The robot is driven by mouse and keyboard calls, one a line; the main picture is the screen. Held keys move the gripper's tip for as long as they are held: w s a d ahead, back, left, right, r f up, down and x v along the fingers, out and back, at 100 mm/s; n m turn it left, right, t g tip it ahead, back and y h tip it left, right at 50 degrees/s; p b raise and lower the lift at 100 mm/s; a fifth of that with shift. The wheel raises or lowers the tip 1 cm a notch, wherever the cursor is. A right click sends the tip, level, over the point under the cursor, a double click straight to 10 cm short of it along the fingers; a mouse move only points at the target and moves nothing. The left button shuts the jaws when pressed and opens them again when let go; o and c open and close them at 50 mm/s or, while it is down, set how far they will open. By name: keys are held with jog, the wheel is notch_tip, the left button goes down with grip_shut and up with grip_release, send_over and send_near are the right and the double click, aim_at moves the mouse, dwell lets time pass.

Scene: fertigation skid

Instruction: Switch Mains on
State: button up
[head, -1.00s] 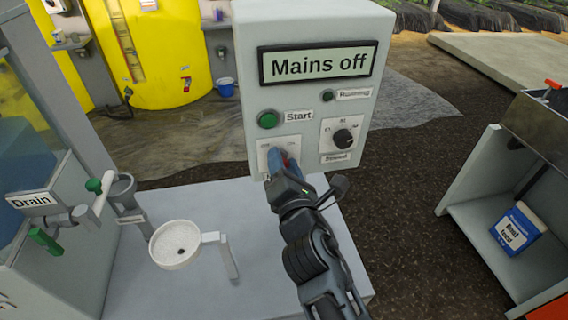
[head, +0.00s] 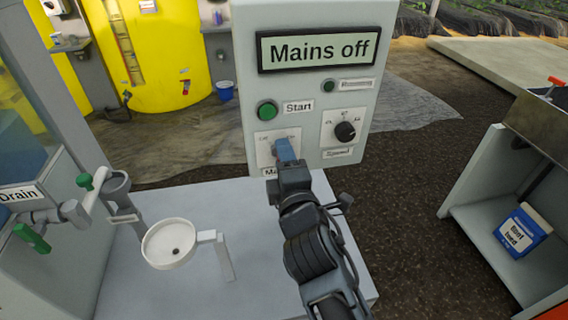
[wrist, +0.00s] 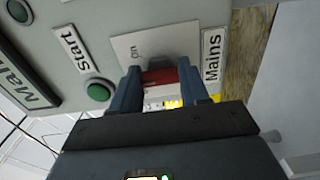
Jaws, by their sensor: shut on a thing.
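The control box (head: 215,15) has a display (head: 318,52) that reads "Mains off". The Mains switch sits on a light plate (head: 264,153) low on the box's left, marked "off" and "on". In the wrist view the red switch handle (wrist: 160,77) shows between the two blue fingers of my gripper (wrist: 165,88). My gripper (head: 284,150) is shut on that handle at the plate, and in the head view it hides the handle. The "Mains" label (wrist: 212,56) lies beside the fingers in the wrist view.
A green Start button (head: 267,111) is just above the switch plate. A black Speed knob (head: 345,131) is to the right. A white funnel cup (head: 158,252) and Drain pipework (head: 70,212) stand at the left. An open cabinet (head: 470,185) is at the right.

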jog(key=m+b, duration=0.1)
jog(key=m, duration=0.2)
jog(key=m+b, duration=0.2)
jog(key=m, duration=0.1)
jog(key=m+b, duration=0.2)
jog(key=shift+f+m, duration=0.3)
jog(key=shift+m, duration=0.1)
dwell(0.4)
jog(key=o, duration=1.1)
jog(key=shift+r, duration=0.1)
jog(key=shift+c, duration=0.2)
jog(key=shift+s, duration=0.1)
jog(key=v, duration=0.7)
jog(key=shift+s, duration=0.3)
